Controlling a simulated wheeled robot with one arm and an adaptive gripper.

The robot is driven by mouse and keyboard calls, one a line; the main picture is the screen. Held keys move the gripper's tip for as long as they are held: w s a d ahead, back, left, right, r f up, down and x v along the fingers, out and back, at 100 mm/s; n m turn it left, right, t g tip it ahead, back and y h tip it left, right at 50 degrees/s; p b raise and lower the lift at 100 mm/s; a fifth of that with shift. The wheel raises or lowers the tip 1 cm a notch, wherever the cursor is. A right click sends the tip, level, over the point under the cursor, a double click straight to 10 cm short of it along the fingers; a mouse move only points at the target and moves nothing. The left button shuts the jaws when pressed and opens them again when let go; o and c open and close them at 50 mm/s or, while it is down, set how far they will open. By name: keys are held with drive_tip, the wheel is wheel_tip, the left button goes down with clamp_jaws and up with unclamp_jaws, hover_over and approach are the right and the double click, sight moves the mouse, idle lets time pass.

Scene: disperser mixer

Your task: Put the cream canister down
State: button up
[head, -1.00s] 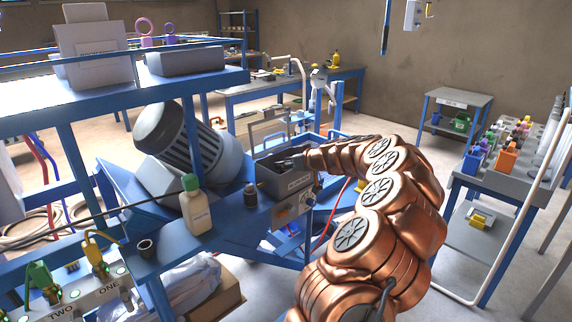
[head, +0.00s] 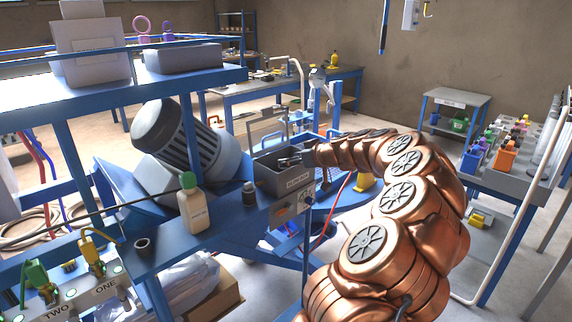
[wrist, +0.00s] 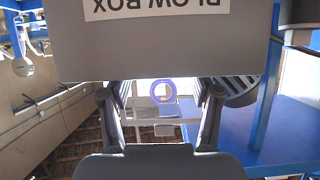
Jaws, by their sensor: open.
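The cream canister (head: 195,210), a cream bottle with a green cap, stands upright on the blue bench (head: 225,222) in the head view. My gripper (head: 290,160) is well to its right, at the open grey box, and holds nothing that I can see. In the wrist view my gripper (wrist: 160,112) has its two dark fingers spread apart with a clear gap between them. The canister is apart from my gripper, and I cannot make it out in the wrist view.
The open grey box (head: 285,182) stands on the bench's right part. A small dark bottle (head: 249,194) and a dark cup (head: 142,246) stand near the canister. A large grey motor (head: 185,140) is behind it. A labelled grey surface (wrist: 180,45) fills the wrist view's top.

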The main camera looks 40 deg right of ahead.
drive_tip(key=b+v, duration=0.2)
drive_tip(key=v, duration=0.6)
drive_tip(key=w+a+n+g+y, duration=0.2)
drive_tip(key=w+a+y, duration=0.15)
drive_tip(key=a, duration=1.15)
drive_tip(key=s+a+f+n+g+y, duration=0.1)
drive_tip(key=s+a+f+g, duration=0.1)
drive_tip(key=a, duration=0.8)
drive_tip(key=s+a+f+g+y, duration=0.1)
drive_tip(key=a+g, duration=0.1)
drive_tip(key=a, duration=0.8)
drive_tip(key=s+a+f+g+h, duration=0.2)
drive_tip(key=s+a+f+g, duration=0.4)
drive_tip(key=s+a, duration=0.55)
drive_tip(key=s+d+f+m+g+h, duration=0.1)
drive_tip(key=s+f, duration=0.2)
drive_tip(key=s, duration=0.5)
drive_tip(key=s+f+m+g+h, duration=0.1)
drive_tip(key=s+f+h, duration=0.1)
drive_tip(key=s, duration=0.7)
drive_tip(key=shift+d+f+m+g, duration=0.3)
drive_tip(key=shift+d+f, duration=0.1)
drive_tip(key=shift+f, duration=0.25)
